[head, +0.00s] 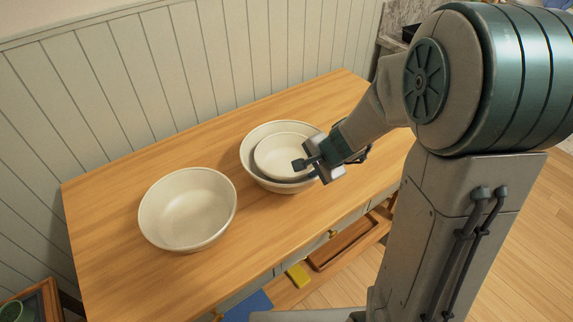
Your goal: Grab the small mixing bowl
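A small cream mixing bowl (280,154) sits nested inside a larger cream bowl (257,135) on the wooden table. A second large cream bowl (187,209) stands apart on the table to the left. My gripper (308,167) is at the right rim of the nested bowls, in front of part of the small bowl. I cannot tell whether its fingers touch or straddle the rim, or how far apart they are. The right edge of the nested bowls is partly hidden by my gripper.
The wooden table (115,205) is clear around the bowls. A panelled wall (120,85) runs along its back. Below the front edge are an open wooden tray (343,243), a yellow item (298,275) and a blue item (248,306).

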